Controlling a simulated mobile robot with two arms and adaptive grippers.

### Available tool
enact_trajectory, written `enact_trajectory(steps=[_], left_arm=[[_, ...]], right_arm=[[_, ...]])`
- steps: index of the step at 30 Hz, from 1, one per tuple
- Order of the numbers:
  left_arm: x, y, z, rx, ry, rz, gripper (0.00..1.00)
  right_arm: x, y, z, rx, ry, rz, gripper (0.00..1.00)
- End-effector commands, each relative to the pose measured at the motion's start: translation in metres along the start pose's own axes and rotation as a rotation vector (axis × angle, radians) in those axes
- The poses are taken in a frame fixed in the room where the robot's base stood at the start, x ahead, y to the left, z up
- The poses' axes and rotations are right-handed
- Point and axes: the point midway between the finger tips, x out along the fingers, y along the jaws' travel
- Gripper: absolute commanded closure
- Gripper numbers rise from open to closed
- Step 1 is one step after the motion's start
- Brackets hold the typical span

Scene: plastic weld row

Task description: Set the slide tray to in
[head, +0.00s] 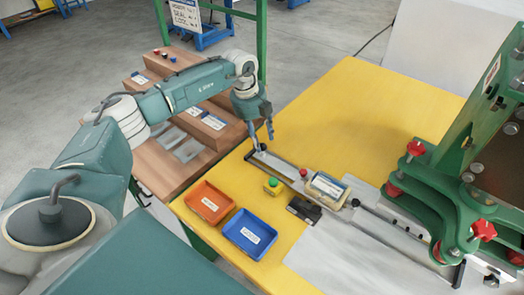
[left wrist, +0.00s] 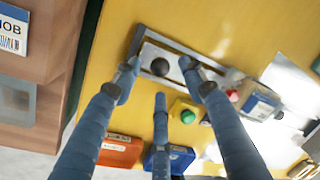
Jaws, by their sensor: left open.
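The slide tray (head: 285,169) is a long metal slide on the yellow table, running from the near-left end toward the green press (head: 450,185). A clear-topped block with a yellowish base (head: 327,189) sits on it, outside the press. A black ball knob (left wrist: 160,66) stands at the slide's outer end. My left gripper (head: 262,138) is over that end with its fingers spread. In the left wrist view, the fingertips (left wrist: 160,78) are around the knob; I cannot tell whether any touches it. My right gripper is in neither view.
An orange bin (head: 207,203) and a blue bin (head: 249,234) stand at the table's near edge. A green button on a yellow box (head: 271,186) is beside the slide. A brown stepped rack (head: 165,150) stands left of the table. The table's far side is clear.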

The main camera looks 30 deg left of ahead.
Motion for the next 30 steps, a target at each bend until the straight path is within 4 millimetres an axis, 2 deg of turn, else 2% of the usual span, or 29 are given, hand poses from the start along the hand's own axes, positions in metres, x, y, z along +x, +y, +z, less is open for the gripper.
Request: enact_trajectory(steps=[1,6,16,17,21,23,30], left_arm=[[0.016,0.001,0.0,0.001,0.0,-0.001,0.58],[0.032,0.0,0.0,0.001,-0.001,-0.002,0.58],[0.033,-0.001,0.0,0.001,-0.001,-0.002,0.58],[0.033,-0.001,0.0,0.001,-0.001,-0.002,0.62],[0.033,-0.001,0.0,0.001,0.0,-0.002,0.9],[0.033,-0.001,0.0,0.001,0.0,-0.002,1.0],[0.033,-0.002,-0.002,0.002,0.001,-0.001,1.0]], right_arm=[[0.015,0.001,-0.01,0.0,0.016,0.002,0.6],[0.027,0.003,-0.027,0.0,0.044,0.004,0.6],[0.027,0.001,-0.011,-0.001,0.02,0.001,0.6],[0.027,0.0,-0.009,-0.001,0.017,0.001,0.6],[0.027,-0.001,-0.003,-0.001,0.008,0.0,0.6],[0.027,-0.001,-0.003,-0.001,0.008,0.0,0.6],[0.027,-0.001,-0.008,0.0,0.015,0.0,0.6]])
